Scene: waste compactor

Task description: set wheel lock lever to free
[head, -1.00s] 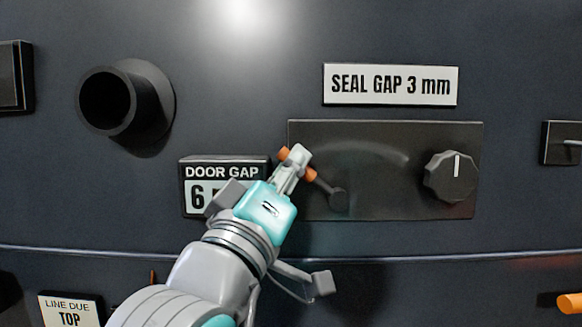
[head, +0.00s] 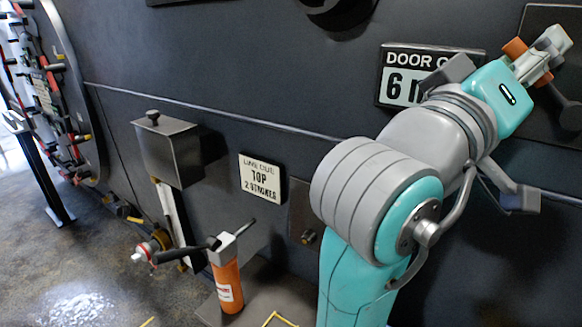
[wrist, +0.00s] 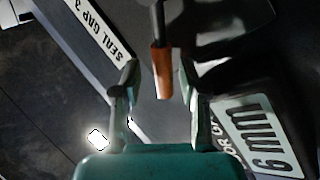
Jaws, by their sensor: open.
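An orange-handled lever (head: 515,47) shows at the upper right of the head view, on a dark panel. I see no label naming it as the wheel lock lever. Its dark arm runs down to the right to a round pivot (head: 571,115). My gripper (head: 541,57) is at the orange handle and covers its middle. In the wrist view the orange handle (wrist: 162,72) lies between the two fingers of my gripper (wrist: 158,78). The fingers are apart, with visible space on both sides of the handle.
A "DOOR GAP" sign (head: 398,75) is close left of my gripper. Lower left are a "LINE DUE TOP" sign (head: 262,180), an orange cylinder (head: 227,285) with a black handle, and a dark box (head: 165,150). A round door rim with several handles (head: 50,90) is far left.

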